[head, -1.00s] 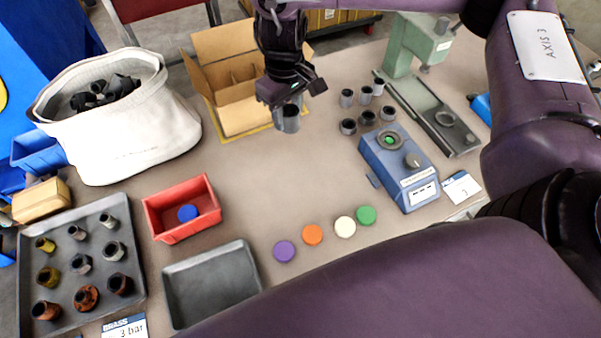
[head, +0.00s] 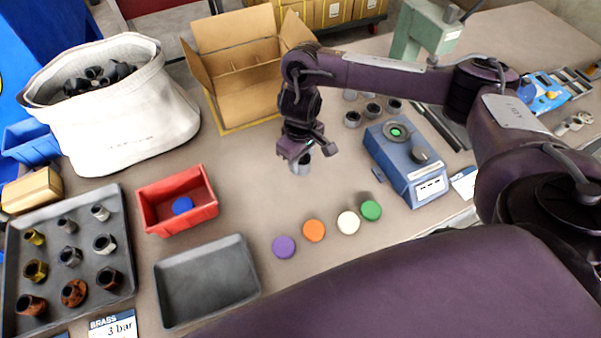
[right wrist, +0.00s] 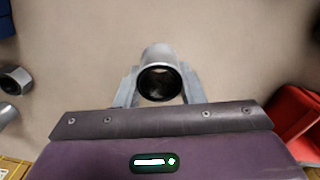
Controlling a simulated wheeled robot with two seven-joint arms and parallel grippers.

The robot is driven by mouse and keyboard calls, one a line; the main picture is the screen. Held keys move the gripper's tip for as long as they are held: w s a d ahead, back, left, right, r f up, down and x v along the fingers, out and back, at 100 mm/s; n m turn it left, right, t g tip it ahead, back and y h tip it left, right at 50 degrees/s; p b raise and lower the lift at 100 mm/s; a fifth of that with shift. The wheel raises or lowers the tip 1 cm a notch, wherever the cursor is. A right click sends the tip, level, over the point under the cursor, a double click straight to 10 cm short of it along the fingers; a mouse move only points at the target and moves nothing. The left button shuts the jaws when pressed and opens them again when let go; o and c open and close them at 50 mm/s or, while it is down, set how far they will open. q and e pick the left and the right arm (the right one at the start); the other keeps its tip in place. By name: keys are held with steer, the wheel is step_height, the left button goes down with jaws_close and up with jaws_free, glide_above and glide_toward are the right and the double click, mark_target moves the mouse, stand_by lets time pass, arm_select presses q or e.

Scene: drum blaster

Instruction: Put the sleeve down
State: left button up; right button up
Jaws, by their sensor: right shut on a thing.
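My right gripper (head: 301,160) is shut on a grey metal sleeve (head: 300,167) in the middle of the head view. In the right wrist view the sleeve (right wrist: 160,72) is between the two fingers, with its dark round opening facing the camera. The sleeve is over bare table, between the cardboard box and the coloured discs. I cannot tell whether its lower end touches the table. Other grey sleeves (head: 373,111) stand behind the blue device, partly hidden by my right arm. My left gripper is not in view.
A blue device (head: 407,165) with a round socket stands to the right. Purple (head: 284,247), orange, cream and green discs lie in front. A red bin (head: 178,201), an empty grey tray (head: 207,282) and an open cardboard box (head: 235,88) lie left and behind. The table around the gripper is bare.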

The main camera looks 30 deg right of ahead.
mark_target(301, 178)
steer(key=shift+f, duration=0.6)
step_height(301, 178, down, 3)
steer(key=shift+f+b, duration=0.2)
steer(key=shift+b, duration=0.85)
steer(key=o, duration=1.1)
steer(key=shift+f, duration=0.1)
steer(key=shift+o, duration=0.2)
